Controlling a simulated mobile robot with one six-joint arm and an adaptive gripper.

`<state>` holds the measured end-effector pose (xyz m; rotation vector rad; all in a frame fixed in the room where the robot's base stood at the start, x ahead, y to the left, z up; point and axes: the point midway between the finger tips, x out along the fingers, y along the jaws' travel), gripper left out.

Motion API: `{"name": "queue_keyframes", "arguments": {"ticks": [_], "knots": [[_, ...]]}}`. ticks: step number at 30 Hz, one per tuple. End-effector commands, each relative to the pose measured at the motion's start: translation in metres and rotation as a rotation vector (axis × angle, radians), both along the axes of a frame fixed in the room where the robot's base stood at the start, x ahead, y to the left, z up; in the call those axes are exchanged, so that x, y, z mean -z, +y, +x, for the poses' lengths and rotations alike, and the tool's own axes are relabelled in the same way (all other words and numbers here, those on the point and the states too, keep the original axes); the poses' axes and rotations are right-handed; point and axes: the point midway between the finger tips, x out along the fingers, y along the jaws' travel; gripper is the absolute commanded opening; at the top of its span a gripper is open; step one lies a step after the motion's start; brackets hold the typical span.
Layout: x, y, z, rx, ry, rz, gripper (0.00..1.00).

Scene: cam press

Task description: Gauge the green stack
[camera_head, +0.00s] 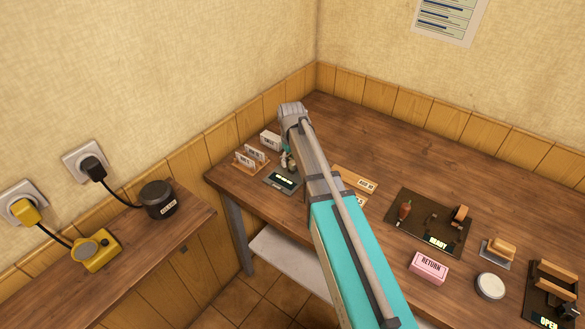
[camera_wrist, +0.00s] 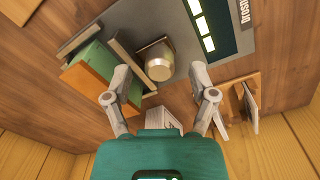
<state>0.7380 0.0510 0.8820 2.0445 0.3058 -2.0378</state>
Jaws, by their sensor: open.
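In the wrist view, a green block (camera_wrist: 90,62) and an orange block (camera_wrist: 92,84) lie against each other as a stack, at the left. A grey gauge plate (camera_wrist: 178,14) carries a dark display with several lit bars (camera_wrist: 204,32). A metal cylinder (camera_wrist: 159,66) stands at its edge, right of the stack. My gripper (camera_wrist: 160,76) is open. Its left finger overlaps the stack's right end in the picture; contact cannot be told. Its right finger is right of the cylinder. In the head view the gauge display (camera_head: 285,180) shows beside my arm, which partly hides the stack area.
A card rack (camera_head: 250,159) and a white labelled box (camera_head: 270,139) stand near the gauge by the wall. To the right are a dark READY tray (camera_head: 412,232), a pink RETURN block (camera_head: 428,267), a white round pot (camera_head: 490,286) and an OPEN device (camera_head: 540,308).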

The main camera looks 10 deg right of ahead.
Motion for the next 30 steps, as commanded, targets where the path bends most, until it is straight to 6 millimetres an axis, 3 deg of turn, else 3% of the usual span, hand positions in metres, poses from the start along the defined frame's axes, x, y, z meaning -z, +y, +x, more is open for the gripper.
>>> {"name": "queue_keyframes", "arguments": {"ticks": [6,20,30], "knots": [[0.0133,-0.0003,0.0001,0.0,0.0,0.0,0.74],[0.0152,-0.0004,0.0001,0.0,0.0,0.0,0.74],[0.0152,-0.0004,0.0001,0.0,0.0,0.0,0.14]]}}
